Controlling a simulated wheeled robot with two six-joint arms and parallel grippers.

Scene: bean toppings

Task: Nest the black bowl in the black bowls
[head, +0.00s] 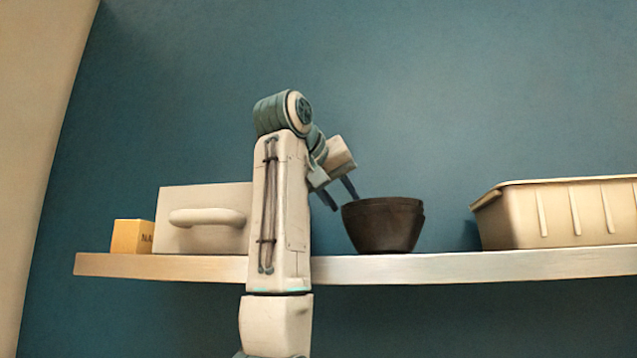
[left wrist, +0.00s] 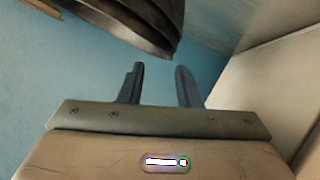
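Black bowls (head: 383,228) sit upright on the shelf, right of the middle in the head view. A second rim edge at the right suggests one is nested in another; how many there are I cannot tell. Stacked dark rims also show in the left wrist view (left wrist: 130,22), at the top. My left gripper (head: 345,199) points down to the right at the bowls' upper left rim. Its two fingers (left wrist: 158,88) are apart with nothing between them, and the bowls lie beyond the tips. Whether a finger touches the rim I cannot tell. My right gripper is not in view.
The wooden shelf (head: 460,266) runs across the head view. A ribbed cream bin (head: 560,214) stands right of the bowls, with a gap between. At the left are a pale box with a handle (head: 205,200) and a small yellow box (head: 132,237).

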